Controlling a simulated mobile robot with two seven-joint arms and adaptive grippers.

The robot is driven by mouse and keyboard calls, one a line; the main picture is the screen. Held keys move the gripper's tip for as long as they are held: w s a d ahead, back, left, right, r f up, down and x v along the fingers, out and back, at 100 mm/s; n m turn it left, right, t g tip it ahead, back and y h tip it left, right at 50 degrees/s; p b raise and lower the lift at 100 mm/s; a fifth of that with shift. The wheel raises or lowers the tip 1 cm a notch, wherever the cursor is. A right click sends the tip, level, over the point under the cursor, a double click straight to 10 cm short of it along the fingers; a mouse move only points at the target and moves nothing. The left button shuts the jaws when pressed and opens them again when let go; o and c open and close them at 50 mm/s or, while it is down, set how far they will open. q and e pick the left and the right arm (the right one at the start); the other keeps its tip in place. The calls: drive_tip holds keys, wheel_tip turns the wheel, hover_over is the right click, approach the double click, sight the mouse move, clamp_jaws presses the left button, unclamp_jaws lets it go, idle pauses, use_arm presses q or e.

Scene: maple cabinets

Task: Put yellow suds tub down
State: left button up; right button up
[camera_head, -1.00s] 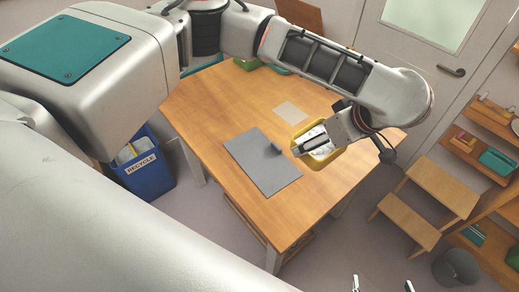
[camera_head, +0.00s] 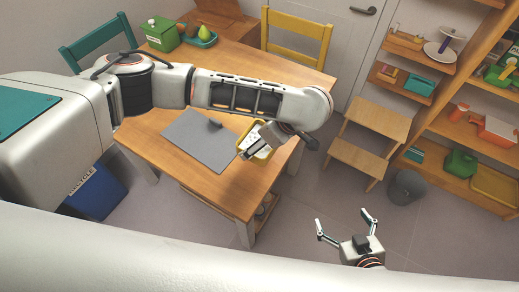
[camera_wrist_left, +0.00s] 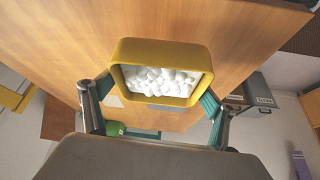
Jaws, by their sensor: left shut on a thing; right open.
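The yellow suds tub (camera_head: 243,126) shows in the head view at the right end of the wooden table, beside the grey mat. My left gripper (camera_head: 248,150) reaches over it and hides part of it. In the left wrist view the tub (camera_wrist_left: 160,47) is an open yellow box full of white lumps. My left gripper (camera_wrist_left: 158,95) has a finger at each side wall, shut on it. I cannot tell whether its base touches the table. My right gripper (camera_head: 343,222) is open and empty, low at the bottom right, apart from the table.
The wooden table (camera_head: 190,184) carries the grey mat (camera_head: 200,145) with a small dark item on it. A green box (camera_head: 160,34) and a teal tray (camera_head: 203,40) sit at the back. A step stool (camera_head: 370,138), grey bin (camera_head: 406,187) and shelves stand right. The table's front part is clear.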

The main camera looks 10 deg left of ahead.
use_arm(q)
drive_tip(key=shift+f+b, duration=0.5)
drive_tip(key=shift+f, duration=1.9)
use_arm(e)
drive_tip(key=shift+s+d+f, duration=0.1)
drive_tip(key=shift+f, duration=0.4)
drive_tip(key=shift+s+d+f, duration=0.1)
drive_tip(key=shift+f, duration=0.35)
use_arm(q)
drive_tip(key=shift+f, duration=0.15)
drive_tip(key=o, duration=1.1)
drive_tip(key=shift+o, duration=0.8)
use_arm(e)
drive_tip(key=shift+w+r, duration=0.15)
